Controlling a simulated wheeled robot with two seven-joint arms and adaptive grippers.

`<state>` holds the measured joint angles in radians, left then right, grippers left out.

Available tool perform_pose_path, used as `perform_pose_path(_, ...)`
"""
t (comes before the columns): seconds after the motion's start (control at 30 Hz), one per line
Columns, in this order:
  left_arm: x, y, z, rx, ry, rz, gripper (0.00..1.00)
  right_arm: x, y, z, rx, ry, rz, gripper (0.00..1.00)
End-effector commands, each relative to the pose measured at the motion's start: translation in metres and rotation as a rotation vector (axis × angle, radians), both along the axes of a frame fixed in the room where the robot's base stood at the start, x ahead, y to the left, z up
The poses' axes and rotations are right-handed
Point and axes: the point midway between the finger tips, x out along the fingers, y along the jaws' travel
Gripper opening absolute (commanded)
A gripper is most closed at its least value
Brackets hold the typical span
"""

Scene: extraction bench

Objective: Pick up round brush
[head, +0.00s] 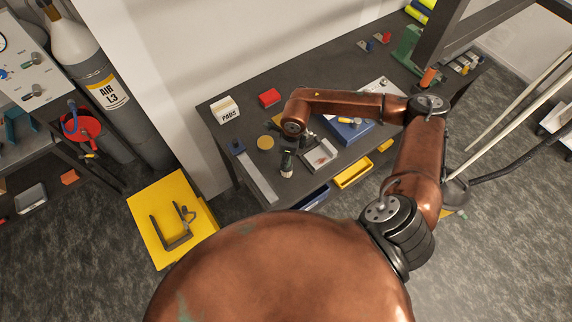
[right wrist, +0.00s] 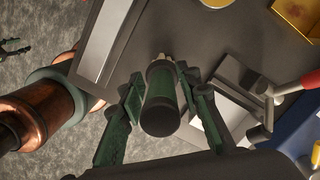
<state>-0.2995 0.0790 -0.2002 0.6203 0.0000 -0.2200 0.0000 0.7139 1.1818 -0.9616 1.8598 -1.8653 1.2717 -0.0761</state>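The round brush (head: 287,163) looks like a short dark green cylinder with a black end and a pale tip, near the front edge of the bench. In the right wrist view the brush (right wrist: 162,98) lies between the two green fingers of my right gripper (right wrist: 160,75), its black end toward the camera. The fingertips appear to press on both its sides. In the head view my right gripper (head: 302,139) is small and partly hidden by its arm. Whether the brush touches the bench is unclear.
A long grey metal piece (head: 254,172) lies left of the brush, and a grey-white tray (head: 321,155) lies right. A blue bin (head: 347,131), yellow disc (head: 265,142), red block (head: 269,97) and PADS box (head: 225,110) are nearby. A yellow drawer (head: 353,172) sticks out in front.

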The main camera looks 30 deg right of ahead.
Motion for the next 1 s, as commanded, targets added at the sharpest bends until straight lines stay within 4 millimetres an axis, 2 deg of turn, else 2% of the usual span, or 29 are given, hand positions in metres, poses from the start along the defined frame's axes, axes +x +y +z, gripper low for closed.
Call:
perform_pose_path(0.03,-0.001,0.000,0.000,0.000,0.001,0.000,0.40,0.000,0.000,0.000,0.000,0.000,0.000,0.27)
perform_pose_path(0.43,-0.001,0.001,0.000,0.001,0.002,0.001,0.40,0.000,0.000,0.001,0.000,0.000,0.000,0.00)
perform_pose_path(0.77,-0.001,0.001,-0.002,0.001,0.002,0.001,0.40,0.001,0.000,0.002,0.001,-0.002,0.000,0.00)
perform_pose_path(1.0,-0.002,0.002,-0.017,0.001,0.003,0.000,0.40,0.002,0.000,0.022,0.000,-0.005,0.001,0.00)
